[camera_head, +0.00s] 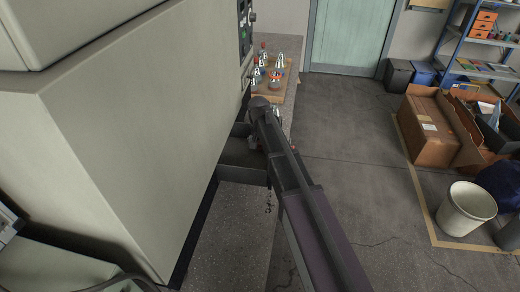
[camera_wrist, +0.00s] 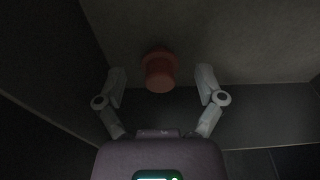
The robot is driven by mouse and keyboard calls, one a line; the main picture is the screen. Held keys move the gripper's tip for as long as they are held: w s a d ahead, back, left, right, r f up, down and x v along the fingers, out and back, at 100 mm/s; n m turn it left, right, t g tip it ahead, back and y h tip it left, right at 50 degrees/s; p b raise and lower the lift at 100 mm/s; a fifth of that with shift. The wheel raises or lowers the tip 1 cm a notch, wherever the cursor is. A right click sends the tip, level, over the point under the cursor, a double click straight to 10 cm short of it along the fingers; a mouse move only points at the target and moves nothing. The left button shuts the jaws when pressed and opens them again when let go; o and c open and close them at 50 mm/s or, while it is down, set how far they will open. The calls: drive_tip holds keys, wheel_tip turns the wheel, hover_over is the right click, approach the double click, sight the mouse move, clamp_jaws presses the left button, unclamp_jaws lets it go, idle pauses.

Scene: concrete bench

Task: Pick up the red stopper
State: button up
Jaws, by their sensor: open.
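The red stopper (camera_wrist: 160,72) shows in the wrist view, a short round piece with a wider rim at its far end. It sits against a grey surface ahead of my gripper (camera_wrist: 161,88). My gripper is open, with one finger to the left of the stopper and one to the right, and a gap on both sides. The stopper appears to be apart from the fingers. In the head view my arm covers the area of the gripper, and I cannot make out the stopper there.
A large beige machine (camera_head: 130,130) stands close to the left of my arm. A dark tray-like ledge (camera_head: 243,172) juts from it. Several bottles stand on a wooden board (camera_head: 290,94) on the bench behind. Open floor lies to the right, with a cardboard box (camera_head: 428,128) and white bin (camera_head: 466,208).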

idle(0.6)
drive_tip(key=c, duration=0.9)
